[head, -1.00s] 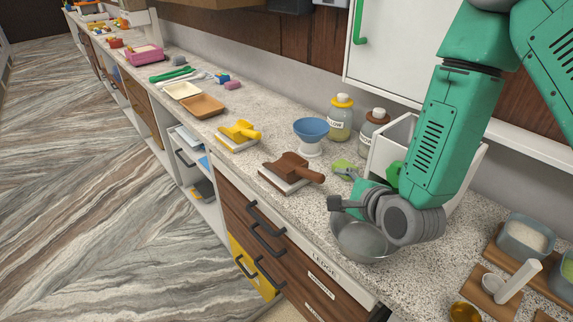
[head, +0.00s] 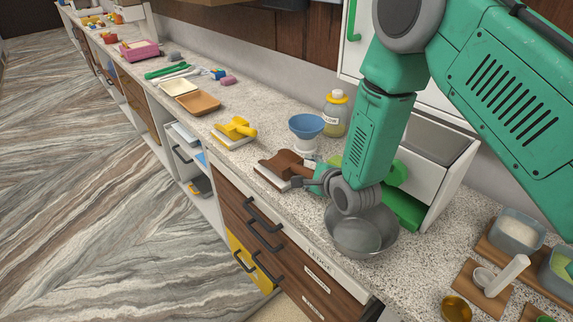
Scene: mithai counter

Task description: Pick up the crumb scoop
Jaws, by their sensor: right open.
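A brown scoop-like tool (head: 279,164) with a thick handle lies on a white base near the counter's front edge. A similar yellow tool (head: 236,129) lies on another white base farther left. The frames do not make clear which is the crumb scoop. My right gripper (head: 306,174) is open at the handle end of the brown tool, its fingers around or beside that end; I cannot tell which, nor whether they touch. The gripper and wrist hide part of the handle end. My left gripper is not in view.
A metal bowl (head: 361,238) stands below my right wrist. A blue bowl on a white stand (head: 306,127) and a yellow-capped jar (head: 335,113) stand behind the brown tool. A white bin (head: 447,165) is on the right. Trays (head: 198,103) lie farther left.

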